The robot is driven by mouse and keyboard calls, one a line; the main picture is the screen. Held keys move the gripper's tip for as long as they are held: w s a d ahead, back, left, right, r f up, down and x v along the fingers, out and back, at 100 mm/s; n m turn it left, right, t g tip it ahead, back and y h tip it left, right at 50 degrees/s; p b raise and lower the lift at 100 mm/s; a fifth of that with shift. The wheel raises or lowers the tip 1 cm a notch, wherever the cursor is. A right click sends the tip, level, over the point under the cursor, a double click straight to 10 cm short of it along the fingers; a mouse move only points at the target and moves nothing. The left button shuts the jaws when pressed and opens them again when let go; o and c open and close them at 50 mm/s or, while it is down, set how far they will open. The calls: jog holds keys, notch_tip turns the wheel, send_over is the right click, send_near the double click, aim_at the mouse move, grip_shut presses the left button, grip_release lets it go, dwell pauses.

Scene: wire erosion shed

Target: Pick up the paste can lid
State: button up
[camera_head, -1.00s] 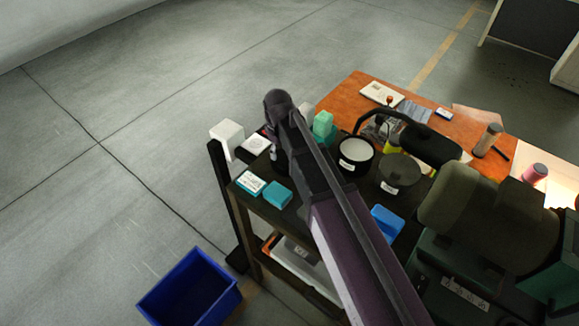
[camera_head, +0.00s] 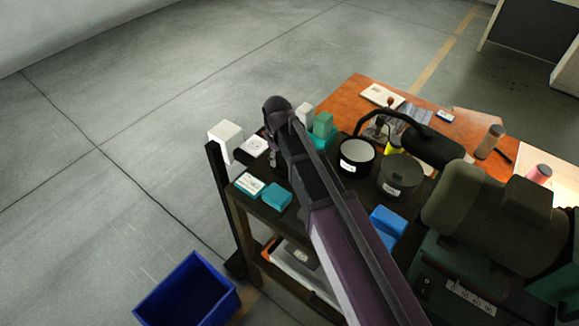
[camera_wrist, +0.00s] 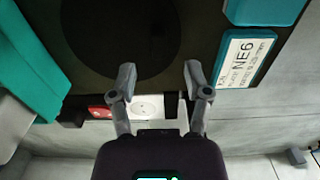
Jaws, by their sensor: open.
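A dark round disc (camera_wrist: 122,38), which looks like the paste can lid, lies flat on the dark tabletop in the wrist view. My gripper (camera_wrist: 160,75) is open and empty, its two fingertips near the disc's lower right edge in the picture. I cannot tell how high the fingers are above it. In the head view my arm hides this spot, and my gripper (camera_head: 273,152) is mostly covered by my wrist. A black can with a pale top (camera_head: 357,152) stands right of my arm, beside a dark grey-topped can (camera_head: 400,173).
Teal boxes (camera_head: 277,196) and a labelled box (camera_head: 249,184) lie left of my arm; the labelled box also shows in the wrist view (camera_wrist: 243,60). A white block (camera_head: 226,137) stands at the table's corner. A blue bin (camera_head: 188,290) is on the floor. A green machine (camera_head: 490,215) stands right.

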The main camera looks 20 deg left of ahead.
aim_at(279, 164)
jog(key=shift+f+b, duration=1.45)
jog(key=shift+f, duration=0.35)
grip_shut()
